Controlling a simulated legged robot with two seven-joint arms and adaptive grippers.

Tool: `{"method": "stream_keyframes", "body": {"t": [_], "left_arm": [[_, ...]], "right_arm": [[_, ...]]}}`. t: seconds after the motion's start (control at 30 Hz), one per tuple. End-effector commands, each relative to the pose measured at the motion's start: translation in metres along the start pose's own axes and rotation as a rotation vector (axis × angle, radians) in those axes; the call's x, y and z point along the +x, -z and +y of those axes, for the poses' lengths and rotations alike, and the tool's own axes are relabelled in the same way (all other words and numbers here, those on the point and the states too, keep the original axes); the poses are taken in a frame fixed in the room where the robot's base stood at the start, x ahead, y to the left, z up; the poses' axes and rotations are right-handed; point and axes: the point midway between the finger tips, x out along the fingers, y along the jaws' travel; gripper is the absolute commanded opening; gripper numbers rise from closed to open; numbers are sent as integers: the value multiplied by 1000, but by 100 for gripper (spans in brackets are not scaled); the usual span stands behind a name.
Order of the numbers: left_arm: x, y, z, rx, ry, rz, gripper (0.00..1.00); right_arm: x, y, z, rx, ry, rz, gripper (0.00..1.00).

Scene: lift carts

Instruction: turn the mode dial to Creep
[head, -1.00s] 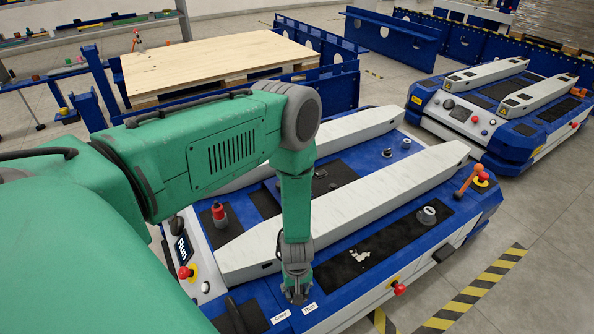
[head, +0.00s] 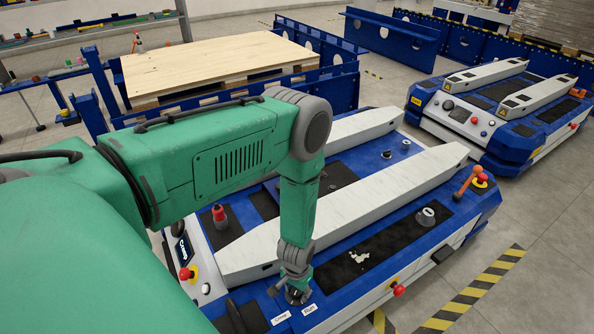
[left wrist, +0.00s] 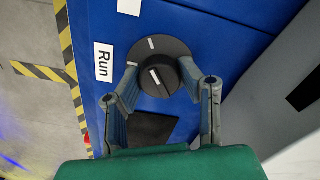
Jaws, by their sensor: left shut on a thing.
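The mode dial (left wrist: 160,74) is a black round knob on a black disc on the blue deck of the near cart. My left gripper (left wrist: 160,70) has a finger on each side of the knob and is shut on it. A short white line on the knob slants. A "Run" label (left wrist: 103,62) lies left of the dial, and part of another white label (left wrist: 129,6) shows above. In the head view my left gripper (head: 297,292) covers the dial, behind the "Creep" label (head: 280,318) and "Run" label (head: 309,309). The cart's small display (head: 182,249) appears to read "Creep".
The near cart (head: 345,300) carries two pale lift beams (head: 350,215). Red buttons stand at its corners, one (head: 185,273) near the display. A second cart (head: 500,110) stands back right. A pallet with a wooden board (head: 215,63) is behind. Grey floor on the right is clear.

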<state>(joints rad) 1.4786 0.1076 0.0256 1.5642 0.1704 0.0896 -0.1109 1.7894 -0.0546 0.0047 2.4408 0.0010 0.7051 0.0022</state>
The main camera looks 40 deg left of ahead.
Motion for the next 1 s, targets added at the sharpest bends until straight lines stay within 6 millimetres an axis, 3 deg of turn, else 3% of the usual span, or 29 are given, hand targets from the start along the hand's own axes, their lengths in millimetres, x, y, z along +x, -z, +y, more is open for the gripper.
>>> {"method": "stream_keyframes", "body": {"t": [0.33, 0.83, 0.87, 0.9, 1.0], "left_arm": [[0, 0, 0, 123, 0, 0, 4], [0, 0, 0, 141, 1, 0, 4], [0, 0, 0, 141, 1, 0, 40], [0, 0, 0, 141, 1, 0, 53], [0, 0, 0, 140, 1, 0, 53]], "right_arm": [[-1, 0, 0, 0, 0, 0, 40], [-1, 0, 0, 0, 0, 0, 40], [-1, 0, 0, 0, 0, 0, 40], [-1, 0, 0, 0, 0, 0, 40], [-1, 0, 0, 0, 0, 0, 40]]}}
